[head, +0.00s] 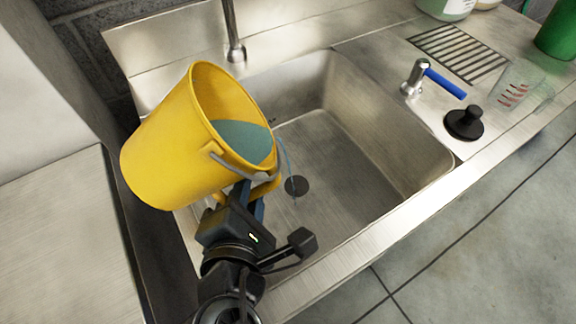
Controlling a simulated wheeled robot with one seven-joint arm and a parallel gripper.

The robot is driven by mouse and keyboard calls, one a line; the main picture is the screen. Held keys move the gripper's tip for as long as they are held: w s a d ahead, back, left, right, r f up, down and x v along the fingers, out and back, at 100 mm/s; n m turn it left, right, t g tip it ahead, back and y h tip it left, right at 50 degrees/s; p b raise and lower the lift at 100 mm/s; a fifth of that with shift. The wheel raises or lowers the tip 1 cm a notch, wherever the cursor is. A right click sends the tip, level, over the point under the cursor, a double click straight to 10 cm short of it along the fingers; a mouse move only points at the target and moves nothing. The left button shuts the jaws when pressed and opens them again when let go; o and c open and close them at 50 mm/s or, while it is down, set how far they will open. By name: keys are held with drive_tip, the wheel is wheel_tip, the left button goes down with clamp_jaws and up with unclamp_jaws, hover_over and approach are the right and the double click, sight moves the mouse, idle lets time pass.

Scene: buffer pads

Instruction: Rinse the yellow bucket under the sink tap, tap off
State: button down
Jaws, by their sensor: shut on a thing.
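The yellow bucket (165,150) is tilted over the left part of the steel sink (345,180), its mouth towards the right. Blue-green liquid (243,141) stands inside it, and a thin stream falls from its rim towards the basin floor near the dark drain (297,186). My gripper (262,187) is shut on the bucket near its lower right rim and handle; the exact contact is partly hidden. The tap spout (235,45) rises behind the basin, its top cut off. No water shows coming from it. The tap lever with a blue handle (445,84) is on the right deck.
A black plunger-like stopper (464,123), a clear measuring cup (522,88) and a slotted drain grate (457,50) are on the right deck. A wall panel is close on the left.

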drive_tip(key=shift+s+a+f+m+y+b, duration=0.15)
drive_tip(key=shift+a+m+y+b, duration=0.2)
drive_tip(key=shift+b, duration=0.75)
drive_tip(key=shift+a+f+m+y+p, duration=0.15)
drive_tip(key=shift+f+m+y+p, duration=0.1)
drive_tip(key=shift+m+y+p, duration=0.15)
idle(1.2)
